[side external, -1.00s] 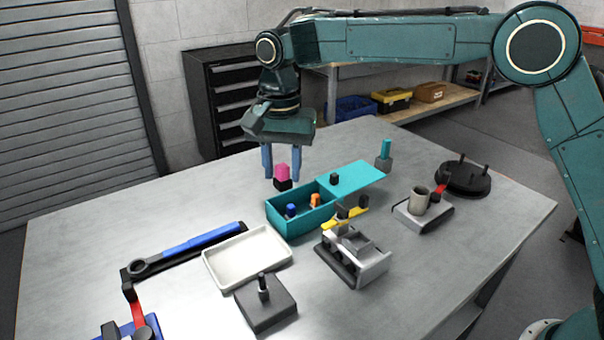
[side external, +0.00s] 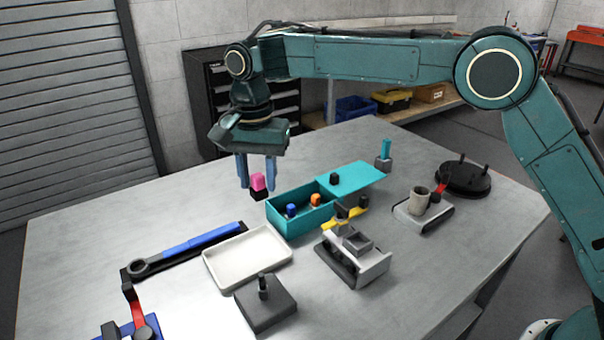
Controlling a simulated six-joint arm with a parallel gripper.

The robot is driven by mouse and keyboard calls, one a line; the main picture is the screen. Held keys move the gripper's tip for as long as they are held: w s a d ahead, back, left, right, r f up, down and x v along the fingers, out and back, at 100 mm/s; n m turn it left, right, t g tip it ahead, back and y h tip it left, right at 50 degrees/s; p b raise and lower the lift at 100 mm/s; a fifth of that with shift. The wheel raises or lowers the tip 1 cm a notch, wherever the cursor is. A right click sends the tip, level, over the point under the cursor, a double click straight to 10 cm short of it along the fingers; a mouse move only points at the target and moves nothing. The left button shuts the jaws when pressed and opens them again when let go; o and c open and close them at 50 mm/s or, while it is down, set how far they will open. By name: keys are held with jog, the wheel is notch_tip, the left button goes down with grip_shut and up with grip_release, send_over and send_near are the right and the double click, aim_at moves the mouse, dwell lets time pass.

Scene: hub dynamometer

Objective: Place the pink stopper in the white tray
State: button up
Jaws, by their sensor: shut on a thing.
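The pink stopper (side external: 258,182), with a black lower part, is between the two blue fingers of my gripper (side external: 257,184). My gripper is shut on it and holds it over the table, behind the left end of the teal box. The white tray (side external: 247,258) lies empty on the table, nearer the camera than the gripper. The stopper is apart from the tray, beyond its far edge in the picture.
The open teal box (side external: 290,228) holds a blue and an orange piece, right of the tray. A blue-handled wrench (side external: 190,246) lies left of the tray. A dark block with a peg (side external: 266,305) stands in front. A grey fixture (side external: 355,255) stands right.

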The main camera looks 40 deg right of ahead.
aim_at(259, 188)
notch_tip(259, 188, down, 13)
dwell(0.3)
jog(key=shift+f, duration=2.15)
jog(key=shift+f, duration=0.1)
jog(key=o, duration=0.9)
jog(key=shift+o, duration=0.2)
notch_tip(259, 188, up, 12)
jog(key=shift+f, duration=0.1)
jog(key=shift+r, duration=0.25)
